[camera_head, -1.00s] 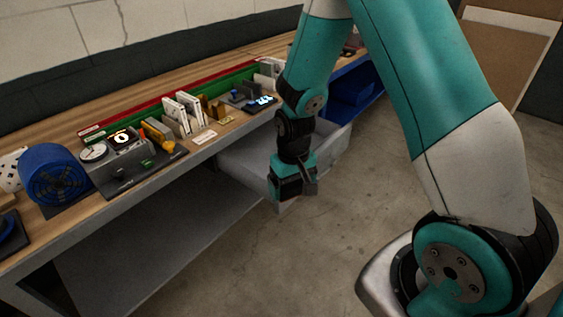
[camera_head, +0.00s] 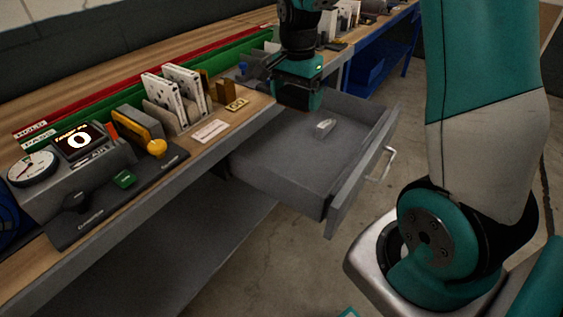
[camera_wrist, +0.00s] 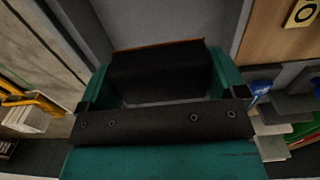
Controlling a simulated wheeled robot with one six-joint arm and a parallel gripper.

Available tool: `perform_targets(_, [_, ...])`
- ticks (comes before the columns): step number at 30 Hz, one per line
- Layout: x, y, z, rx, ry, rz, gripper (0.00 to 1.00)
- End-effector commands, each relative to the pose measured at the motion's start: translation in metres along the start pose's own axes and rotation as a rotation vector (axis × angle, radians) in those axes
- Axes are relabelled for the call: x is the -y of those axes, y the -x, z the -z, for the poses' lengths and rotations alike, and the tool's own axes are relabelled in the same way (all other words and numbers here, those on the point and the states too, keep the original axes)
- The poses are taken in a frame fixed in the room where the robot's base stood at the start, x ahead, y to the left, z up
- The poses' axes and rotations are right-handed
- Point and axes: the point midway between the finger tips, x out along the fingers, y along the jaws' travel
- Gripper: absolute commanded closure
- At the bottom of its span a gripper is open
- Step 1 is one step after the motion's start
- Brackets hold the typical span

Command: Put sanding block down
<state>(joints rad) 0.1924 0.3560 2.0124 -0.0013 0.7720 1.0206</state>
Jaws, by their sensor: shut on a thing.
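The sanding block (camera_wrist: 160,70) is a dark block with a thin orange-brown edge, seen between my gripper's teal fingers in the wrist view. My gripper (camera_head: 298,98) is shut on it. In the head view the gripper points down beside the bench's front edge, over the back part of an open grey drawer (camera_head: 275,165). The block is mostly hidden or too dark to make out there. I cannot tell how high it is above the drawer floor.
A small pale object (camera_head: 325,126) lies in the drawer; much of its floor is bare. The wooden bench (camera_head: 205,150) carries white boxed filters (camera_head: 165,98), a yellow tag (camera_head: 237,104) and a gauge station (camera_head: 80,160).

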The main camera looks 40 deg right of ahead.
Motion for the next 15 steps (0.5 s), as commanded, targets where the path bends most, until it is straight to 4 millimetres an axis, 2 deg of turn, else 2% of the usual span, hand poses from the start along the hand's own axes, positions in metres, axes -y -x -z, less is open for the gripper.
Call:
perform_targets(5, [-0.001, -0.03, -0.001, 0.004, -0.013, -0.007, 0.4])
perform_targets(15, [-0.001, -0.125, -0.001, 0.004, -0.009, -0.006, 0.4])
